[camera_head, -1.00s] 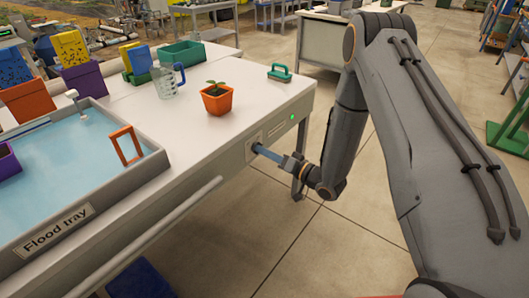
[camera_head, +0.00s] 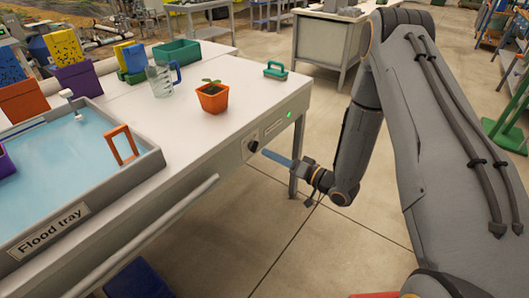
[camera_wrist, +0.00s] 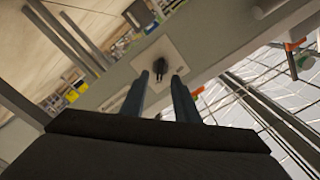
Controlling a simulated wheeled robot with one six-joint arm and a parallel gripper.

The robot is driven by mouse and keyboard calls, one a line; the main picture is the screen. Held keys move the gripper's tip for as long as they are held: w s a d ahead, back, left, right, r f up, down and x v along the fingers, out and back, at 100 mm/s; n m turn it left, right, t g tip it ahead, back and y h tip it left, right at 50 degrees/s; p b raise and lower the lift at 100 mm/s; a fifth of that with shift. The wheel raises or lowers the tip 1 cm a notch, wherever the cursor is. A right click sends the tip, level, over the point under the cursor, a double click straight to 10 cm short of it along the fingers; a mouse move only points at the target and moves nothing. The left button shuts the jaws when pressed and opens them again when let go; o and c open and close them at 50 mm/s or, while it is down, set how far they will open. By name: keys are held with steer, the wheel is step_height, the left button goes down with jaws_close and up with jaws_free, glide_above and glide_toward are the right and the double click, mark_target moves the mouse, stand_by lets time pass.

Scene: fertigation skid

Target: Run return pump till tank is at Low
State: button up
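A dark knob (camera_head: 253,146) sits on a pale plate on the table's front side, with a lit green lamp (camera_head: 289,115) to its right. The wrist view shows the black knob (camera_wrist: 160,70) on its plate, just beyond and between my fingertips. My gripper (camera_head: 270,155) is in front of the knob, a little apart from it. In the wrist view my gripper (camera_wrist: 161,85) has its two blue fingers spread with nothing between them. The flood tray (camera_head: 95,219) holds blue water. No tank level mark can be read.
On the table stand an orange pot with a seedling (camera_head: 212,97), a clear jug (camera_head: 160,79), a green-handled item (camera_head: 275,70) and a green bin (camera_head: 177,53). A rail (camera_head: 150,240) runs along the table's front.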

steer(key=shift+v, duration=1.4)
steer(key=w+d+r+h+p, duration=0.2)
steer(key=w+d+r+h, duration=0.15)
steer(key=h, duration=0.25)
steer(key=s+d+r+g+h+p, duration=0.25)
steer(key=s+d+r+h, duration=0.3)
steer(key=d, duration=0.35)
steer(key=s+r+g+h+p, duration=0.1)
steer(key=s+r+g, duration=0.3)
steer(key=s, duration=0.8)
steer(key=s+r+m+g+h+p, duration=0.1)
steer(key=s+r+g, duration=0.3)
steer(key=s, duration=0.9)
step_height(320, 180, up, 3)
steer(key=shift+s+f+h, duration=0.15)
steer(key=shift+s+h, duration=0.15)
steer(key=shift+h, duration=0.05)
steer(key=shift+g, duration=0.25)
